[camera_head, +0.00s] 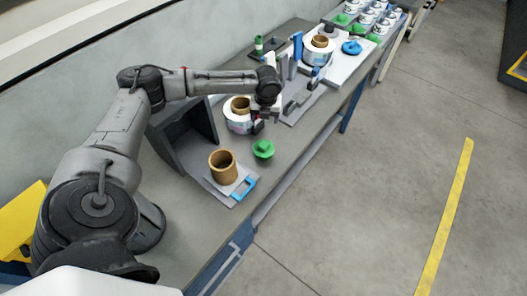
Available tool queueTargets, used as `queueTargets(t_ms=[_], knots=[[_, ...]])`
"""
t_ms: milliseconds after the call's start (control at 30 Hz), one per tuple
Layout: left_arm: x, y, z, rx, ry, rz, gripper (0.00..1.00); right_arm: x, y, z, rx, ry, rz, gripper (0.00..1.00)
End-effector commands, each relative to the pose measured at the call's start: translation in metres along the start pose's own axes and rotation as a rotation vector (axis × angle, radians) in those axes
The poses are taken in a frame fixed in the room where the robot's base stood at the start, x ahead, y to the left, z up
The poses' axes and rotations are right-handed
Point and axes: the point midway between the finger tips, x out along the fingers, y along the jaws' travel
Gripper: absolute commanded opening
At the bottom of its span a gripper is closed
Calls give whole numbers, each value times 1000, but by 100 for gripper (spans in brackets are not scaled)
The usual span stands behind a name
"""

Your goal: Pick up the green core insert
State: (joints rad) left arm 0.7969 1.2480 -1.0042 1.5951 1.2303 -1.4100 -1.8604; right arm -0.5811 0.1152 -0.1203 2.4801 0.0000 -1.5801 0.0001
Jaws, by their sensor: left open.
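A green core insert (263,149) stands on the grey bench, to the right of a brown cardboard core (223,166). More green pieces that look alike (342,19) sit on the far tray at the top right. My left gripper (257,125) is open and points down just above and behind the near green insert, beside a white reel (238,113) with a brown core. I see nothing between its fingers, though they are small in view. My right gripper is not in view.
A dark open box (186,133) stands on the left of the bench. A blue-handled plate (243,190) lies at the front edge. A labeller fixture (296,95) and another reel (319,48) stand behind. The floor to the right is clear.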

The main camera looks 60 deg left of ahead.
Motion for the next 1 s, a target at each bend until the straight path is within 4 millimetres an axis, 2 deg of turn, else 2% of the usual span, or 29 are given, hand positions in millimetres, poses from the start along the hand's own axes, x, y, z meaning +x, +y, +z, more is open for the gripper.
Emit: queueTargets(t_ms=[200, 400, 567, 800, 1000], knots=[[6, 3, -4, 358, 71, -37, 70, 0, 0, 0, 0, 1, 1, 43], [7, 1, -6, 539, 85, -63, 70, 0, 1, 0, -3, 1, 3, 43], [20, 0, -8, 584, 88, -69, 70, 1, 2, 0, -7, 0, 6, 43], [61, -2, -13, 587, 87, -68, 70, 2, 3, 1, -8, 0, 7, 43], [85, -3, -15, 586, 87, -69, 70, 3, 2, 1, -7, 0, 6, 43]])
